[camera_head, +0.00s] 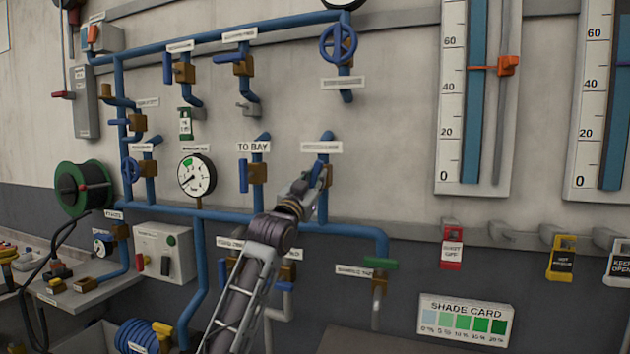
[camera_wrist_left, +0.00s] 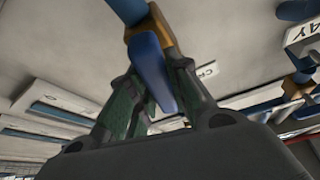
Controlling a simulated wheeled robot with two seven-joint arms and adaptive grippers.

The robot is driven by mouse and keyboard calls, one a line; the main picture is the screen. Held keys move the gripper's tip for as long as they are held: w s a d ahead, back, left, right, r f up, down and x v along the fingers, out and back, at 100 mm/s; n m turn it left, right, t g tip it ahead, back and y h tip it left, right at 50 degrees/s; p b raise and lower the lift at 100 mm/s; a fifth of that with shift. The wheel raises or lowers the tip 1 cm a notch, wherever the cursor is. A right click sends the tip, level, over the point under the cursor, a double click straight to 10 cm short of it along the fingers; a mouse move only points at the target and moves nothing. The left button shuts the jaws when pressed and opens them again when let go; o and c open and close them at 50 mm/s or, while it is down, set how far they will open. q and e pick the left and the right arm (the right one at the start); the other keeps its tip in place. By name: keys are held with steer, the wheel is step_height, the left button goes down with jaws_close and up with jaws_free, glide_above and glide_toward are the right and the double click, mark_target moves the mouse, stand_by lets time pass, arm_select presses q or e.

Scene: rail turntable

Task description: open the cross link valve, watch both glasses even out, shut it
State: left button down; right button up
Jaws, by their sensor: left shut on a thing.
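The valve at the wall's middle has a blue lever (camera_wrist_left: 152,70) on a brass body (camera_wrist_left: 157,22). In the head view its blue pipe (camera_head: 326,138) rises behind a label (camera_head: 322,147) too small to read. My left gripper (camera_head: 313,184) covers most of this valve. In the left wrist view its two fingers (camera_wrist_left: 152,100) are shut around the lever. I cannot tell whether the valve is open or shut. The left glass (camera_head: 471,110) shows a blue column running up to the picture's top. The right glass (camera_head: 614,120) is cut by the picture's edge.
A neighbouring valve labelled TO BAY (camera_head: 258,172) stands close left of my gripper. A dial gauge (camera_head: 196,175) and blue handwheel (camera_head: 338,43) are on the same pipework. Tags (camera_head: 452,252) and a shade card (camera_head: 464,320) hang below the glasses.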

arm_select(q)
steer(key=shift+f+n, duration=0.1)
steer(key=shift+n, duration=0.6)
steer(key=shift+y, duration=0.4)
steer(key=c, duration=1.5)
jaws_free()
steer(key=shift+o, duration=0.9)
steer(key=v, duration=1.2)
steer(key=shift+f, duration=0.15)
arm_select(e)
steer(key=shift+s+a, duration=0.2)
steer(key=shift+s, duration=0.4)
arm_select(q)
steer(key=shift+w+f, duration=0.1)
